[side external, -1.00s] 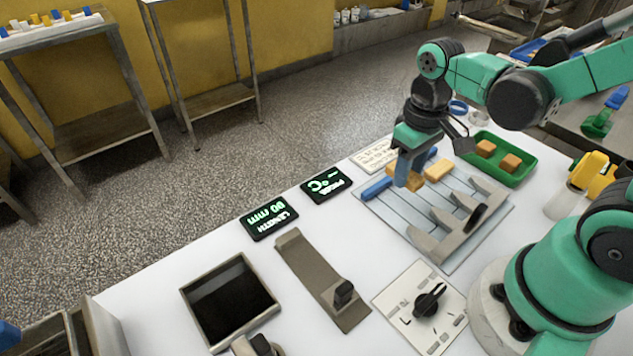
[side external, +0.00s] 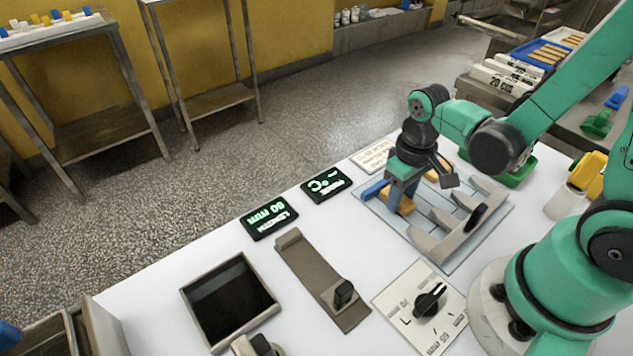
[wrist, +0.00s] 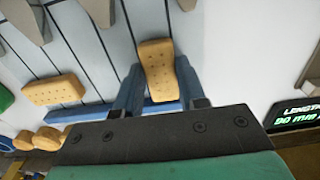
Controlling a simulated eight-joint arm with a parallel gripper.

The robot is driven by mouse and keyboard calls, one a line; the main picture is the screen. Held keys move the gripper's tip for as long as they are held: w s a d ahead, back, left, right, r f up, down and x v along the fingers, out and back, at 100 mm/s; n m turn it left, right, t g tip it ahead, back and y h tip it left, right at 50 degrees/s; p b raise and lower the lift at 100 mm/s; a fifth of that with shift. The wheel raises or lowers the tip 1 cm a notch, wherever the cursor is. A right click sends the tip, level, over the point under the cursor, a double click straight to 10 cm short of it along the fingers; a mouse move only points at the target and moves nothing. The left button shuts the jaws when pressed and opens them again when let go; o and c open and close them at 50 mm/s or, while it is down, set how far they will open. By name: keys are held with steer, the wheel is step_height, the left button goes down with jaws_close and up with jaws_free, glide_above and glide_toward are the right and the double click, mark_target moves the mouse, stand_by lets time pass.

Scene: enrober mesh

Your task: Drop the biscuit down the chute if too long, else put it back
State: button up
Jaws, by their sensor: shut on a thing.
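My gripper (side external: 401,200) is low over the laned tray (side external: 440,258) at the right of the table. In the wrist view its two blue fingers are shut on an orange-tan biscuit (wrist: 158,68), one on each side of its near end. In the side view the held biscuit (side external: 407,206) is partly hidden by the fingers. I cannot tell whether it touches the tray. A second biscuit (wrist: 55,90) lies across the lanes to its left in the wrist view. A square dark opening in a raised frame (side external: 231,301), which looks like the chute, is at the front left.
A brown channel with a stop (side external: 318,280) lies between the opening and the tray. A lit length display (side external: 268,218) and a second display (side external: 326,185) stand behind. A dial plate (side external: 421,306) is at the front. A green tray (side external: 520,172) is partly hidden behind my arm.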

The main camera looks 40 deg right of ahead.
steer(key=o, duration=0.9)
steer(key=shift+f, duration=0.15)
steer(key=w+r+t, duration=0.1)
steer(key=r+t, duration=0.1)
steer(key=r, duration=0.2)
steer(key=a+r+t, duration=0.1)
steer(key=r+t, duration=0.1)
steer(key=r, duration=0.2)
steer(key=w+r+t, duration=0.1)
steer(key=r+t, duration=0.2)
steer(key=r, duration=0.2)
steer(key=shift+w+a+r, duration=0.1)
steer(key=shift+w+a, duration=0.2)
steer(key=shift+a, duration=0.1)
